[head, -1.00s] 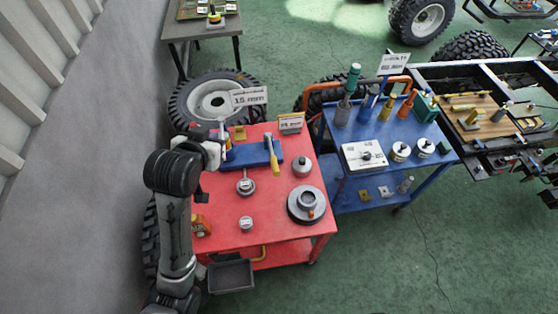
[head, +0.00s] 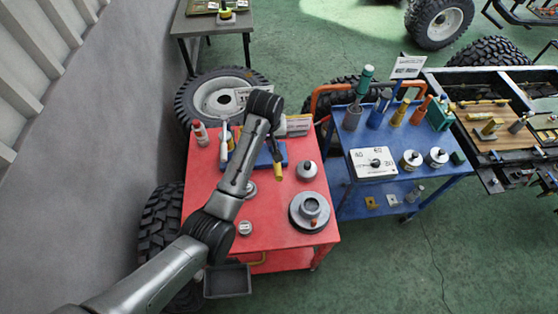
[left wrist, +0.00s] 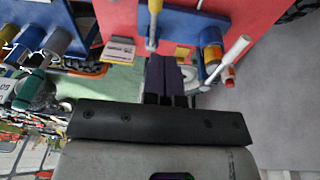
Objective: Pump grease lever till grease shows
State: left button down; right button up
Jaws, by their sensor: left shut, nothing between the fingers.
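A blue body (head: 268,156) lies on the red cart top (head: 262,222). A rod with a yellow grip (head: 278,169) sticks out from it, and this shows in the left wrist view (left wrist: 155,6). I cannot tell for certain which rod is the grease lever. No grease is discernible. My left gripper (left wrist: 165,72) is shut and empty, near the blue body and apart from the yellow grip. In the head view my own arm hides it. My right gripper is out of view.
A red-and-white bottle (head: 200,133) stands at the red cart's back left. A grey round flanged part (head: 310,211) sits at its front right. The blue cart (head: 343,200) with bottles and cans stands close on the right. A tyre (head: 200,98) lies behind.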

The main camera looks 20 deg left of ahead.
pick_arm(q)
jog(key=shift+f, duration=0.1)
dwell(0.4)
send_over(276, 166)
jog(key=f, duration=1.2)
jog(key=shift+s+a, duration=0.15)
jog(key=shift+s, duration=0.05)
jog(key=shift+s+d+f, duration=0.1)
jog(key=shift+d+f, duration=0.15)
jog(key=shift+f, duration=0.45)
